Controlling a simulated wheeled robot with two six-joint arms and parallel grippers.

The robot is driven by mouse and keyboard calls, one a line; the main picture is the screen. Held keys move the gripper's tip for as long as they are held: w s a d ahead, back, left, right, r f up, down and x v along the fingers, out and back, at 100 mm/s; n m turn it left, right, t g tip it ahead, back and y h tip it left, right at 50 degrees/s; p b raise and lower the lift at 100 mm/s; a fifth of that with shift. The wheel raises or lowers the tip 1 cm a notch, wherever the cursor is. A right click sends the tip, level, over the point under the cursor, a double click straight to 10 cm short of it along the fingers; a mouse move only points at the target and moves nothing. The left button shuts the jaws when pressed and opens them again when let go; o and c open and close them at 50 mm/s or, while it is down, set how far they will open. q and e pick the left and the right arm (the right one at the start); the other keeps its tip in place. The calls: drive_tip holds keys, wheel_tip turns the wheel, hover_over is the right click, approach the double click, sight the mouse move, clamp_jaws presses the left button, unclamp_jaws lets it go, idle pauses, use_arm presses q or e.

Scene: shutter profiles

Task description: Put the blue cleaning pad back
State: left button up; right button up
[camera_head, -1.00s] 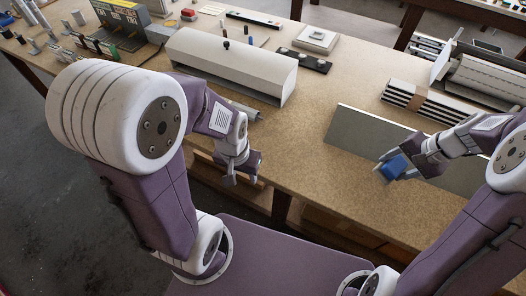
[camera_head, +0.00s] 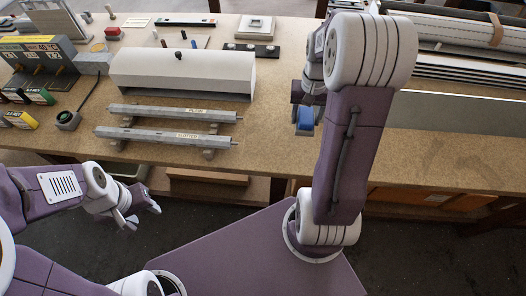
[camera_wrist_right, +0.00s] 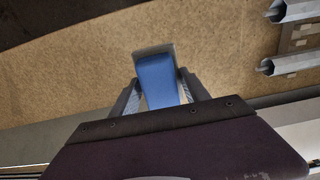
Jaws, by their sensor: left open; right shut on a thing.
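The blue cleaning pad (camera_head: 305,119) is at the tabletop, left of my right arm in the head view. My right gripper (camera_head: 304,126) is shut on it, its fingers mostly hidden by the arm. In the right wrist view the blue pad (camera_wrist_right: 157,82) sits between the two fingers (camera_wrist_right: 157,98). A pale grey edge (camera_wrist_right: 153,50) shows beyond its far end; I cannot tell whether it belongs to the pad. Whether the pad touches the table is unclear. My left gripper (camera_head: 142,217) is open and empty, in front of the table's front edge and apart from it.
Two labelled grey profiles (camera_head: 170,124) rest on supports left of the pad. A long pale housing (camera_head: 183,73) stands behind them. A long grey slat (camera_head: 440,113) lies right of my right arm. Bare tabletop (camera_head: 268,125) lies between the profiles and the pad.

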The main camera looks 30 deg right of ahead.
drive_tip(key=shift+f, duration=0.1)
hover_over(268, 152)
wheel_tip(268, 152, down, 7)
drive_tip(key=shift+r, duration=0.1)
wheel_tip(268, 152, down, 4)
drive_tip(key=shift+s+r, duration=0.1)
drive_tip(key=shift+r, duration=0.05)
drive_tip(key=shift+f, duration=0.25)
drive_tip(key=shift+f, duration=0.15)
drive_tip(key=o, duration=1.3)
